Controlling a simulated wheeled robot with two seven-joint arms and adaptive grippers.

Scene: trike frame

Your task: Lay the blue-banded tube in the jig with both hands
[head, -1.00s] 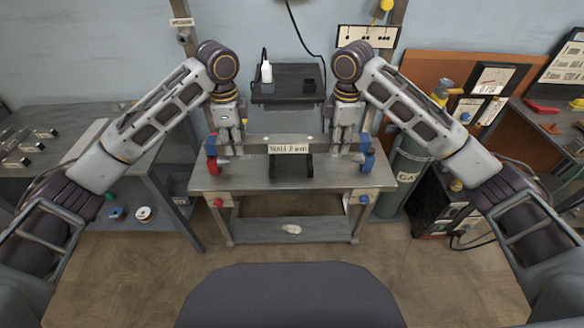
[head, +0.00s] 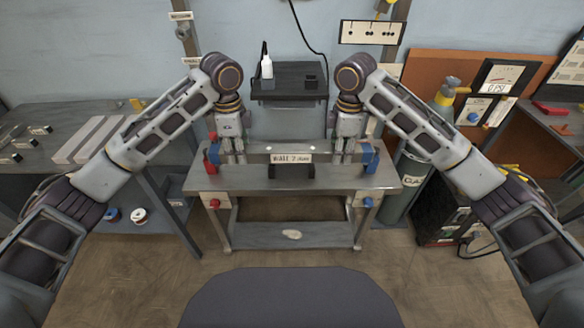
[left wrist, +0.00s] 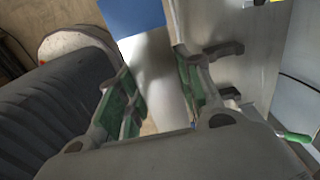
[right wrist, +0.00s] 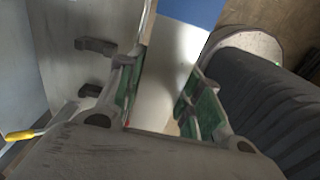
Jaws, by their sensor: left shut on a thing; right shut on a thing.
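The blue-banded tube, a pale tube, runs level across the bench between my two grippers in the head view (head: 262,148). In the left wrist view, its blue band (left wrist: 135,14) shows just beyond the fingers. The right wrist view also shows a blue band (right wrist: 192,10). My left gripper (head: 234,158) is shut on the tube near its left end. My right gripper (head: 343,158) is shut on it near its right end. The dark jig support (head: 291,172) is under the tube's middle, partly behind a white label (head: 291,158). I cannot tell whether tube and support touch.
A red part (head: 212,157) and a blue part (head: 370,158) stand at the bench ends. A dark shelf (head: 289,87) with a white bottle (head: 267,67) is behind. A gas cylinder (head: 404,190) stands right of the bench (head: 292,187). The front bench top is clear.

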